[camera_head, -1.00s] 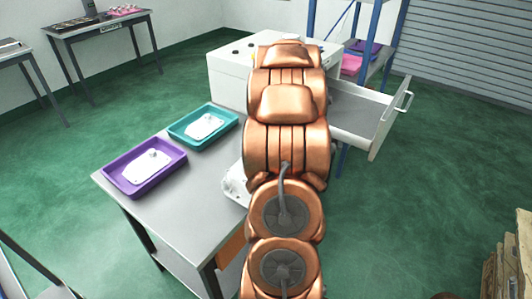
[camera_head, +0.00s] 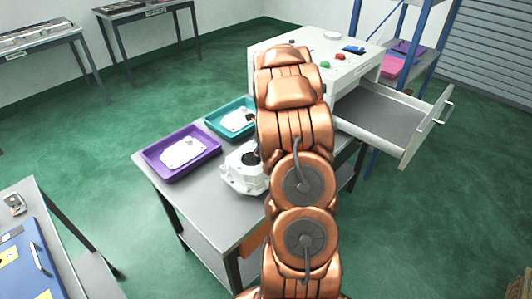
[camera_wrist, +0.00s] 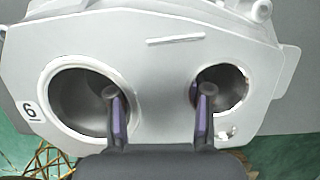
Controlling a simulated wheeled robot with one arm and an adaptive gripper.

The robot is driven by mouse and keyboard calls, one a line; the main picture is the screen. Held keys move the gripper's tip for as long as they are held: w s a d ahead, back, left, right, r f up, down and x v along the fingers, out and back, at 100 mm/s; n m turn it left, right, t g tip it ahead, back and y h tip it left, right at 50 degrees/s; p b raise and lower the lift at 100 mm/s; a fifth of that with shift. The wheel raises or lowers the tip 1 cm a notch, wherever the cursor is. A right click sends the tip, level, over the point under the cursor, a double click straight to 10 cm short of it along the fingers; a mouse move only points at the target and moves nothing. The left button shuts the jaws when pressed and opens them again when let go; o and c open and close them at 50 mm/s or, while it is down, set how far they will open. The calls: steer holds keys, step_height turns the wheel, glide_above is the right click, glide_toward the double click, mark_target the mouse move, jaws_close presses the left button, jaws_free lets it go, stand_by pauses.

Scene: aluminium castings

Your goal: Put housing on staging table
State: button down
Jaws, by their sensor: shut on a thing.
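The housing (camera_head: 241,174) is a pale grey-white casting with two round bores, at the left of my arm over the grey table (camera_head: 212,205). In the wrist view the housing (camera_wrist: 160,75) fills most of the picture, with a "6" label at its left. My gripper (camera_wrist: 160,112) has one finger at each bore and is shut on the wall between them. The head view hides the fingers behind my arm. I cannot tell whether the housing touches the tabletop. No label shows which table is the staging table.
A purple tray (camera_head: 150,159) and a teal tray (camera_head: 213,127), each holding a pale part, stand on the same table. A white cabinet has an open drawer (camera_head: 408,152) at right. A table with a blue case (camera_head: 32,262) is at lower left. Other tables stand far left.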

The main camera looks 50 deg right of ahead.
steer(key=shift+f+p, duration=0.7)
steer(key=shift+f, duration=0.9)
steer(key=shift+c, duration=2.4)
jaws_free()
steer(key=shift+f, duration=0.1)
steer(key=b+v, duration=0.4)
steer(key=v, duration=0.8)
steer(key=shift+s+a, duration=0.1)
